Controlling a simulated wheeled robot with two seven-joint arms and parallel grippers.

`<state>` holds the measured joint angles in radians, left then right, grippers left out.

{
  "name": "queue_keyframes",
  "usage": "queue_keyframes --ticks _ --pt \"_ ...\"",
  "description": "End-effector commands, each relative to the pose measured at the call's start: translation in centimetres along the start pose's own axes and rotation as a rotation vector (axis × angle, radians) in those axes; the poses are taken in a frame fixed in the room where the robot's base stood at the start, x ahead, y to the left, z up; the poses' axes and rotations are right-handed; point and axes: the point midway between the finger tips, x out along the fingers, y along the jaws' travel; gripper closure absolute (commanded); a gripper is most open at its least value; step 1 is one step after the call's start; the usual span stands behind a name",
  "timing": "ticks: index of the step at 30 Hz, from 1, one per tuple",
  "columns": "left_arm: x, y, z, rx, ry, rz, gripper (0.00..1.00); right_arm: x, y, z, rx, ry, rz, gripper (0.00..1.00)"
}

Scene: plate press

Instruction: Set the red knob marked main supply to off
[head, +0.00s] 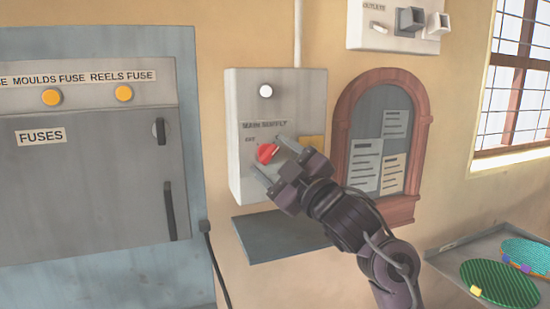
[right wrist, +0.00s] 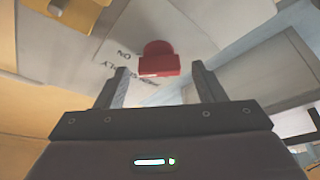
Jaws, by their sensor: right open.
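The red knob (head: 266,153) sits on the front of a grey switch box (head: 245,95) under the words MAIN SUPPLY. Its position relative to the on and off marks is hard to read. My right gripper (head: 269,163) is open in front of the box, with its fingers on either side of the knob's line. In the right wrist view the red knob (right wrist: 159,60) stands just beyond and between the two open fingertips (right wrist: 158,78); I see no clear contact. Part of the box face is hidden behind my gripper. My left gripper is not in view.
A grey fuse cabinet (head: 90,195) stands at the left. A grey shelf (head: 285,238) juts out below the box. An arched wooden notice board (head: 341,120) hangs at the right. A tray (head: 455,247) with patterned discs is at lower right.

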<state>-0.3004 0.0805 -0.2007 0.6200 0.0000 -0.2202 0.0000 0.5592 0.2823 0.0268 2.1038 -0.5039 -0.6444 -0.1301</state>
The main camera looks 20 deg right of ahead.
Motion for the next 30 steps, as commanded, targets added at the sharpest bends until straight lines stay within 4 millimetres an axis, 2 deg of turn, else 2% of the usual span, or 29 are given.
queue_keyframes --ticks 5,6,16,23,30 --pt "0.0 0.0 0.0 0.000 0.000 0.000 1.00 0.0 0.0 0.0 0.000 0.000 0.000 0.37" --pt "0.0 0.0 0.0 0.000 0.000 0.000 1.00 0.0 0.0 0.0 0.000 0.000 0.000 0.40" --pt "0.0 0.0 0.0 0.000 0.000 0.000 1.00 0.0 0.0 0.0 0.001 0.000 0.000 0.82" --pt "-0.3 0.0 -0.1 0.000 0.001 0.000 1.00 0.0 0.1 0.0 -0.018 -0.001 -0.008 0.82" --pt "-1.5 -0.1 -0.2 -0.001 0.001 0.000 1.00 0.1 0.2 -0.1 -0.120 -0.002 -0.050 0.82"
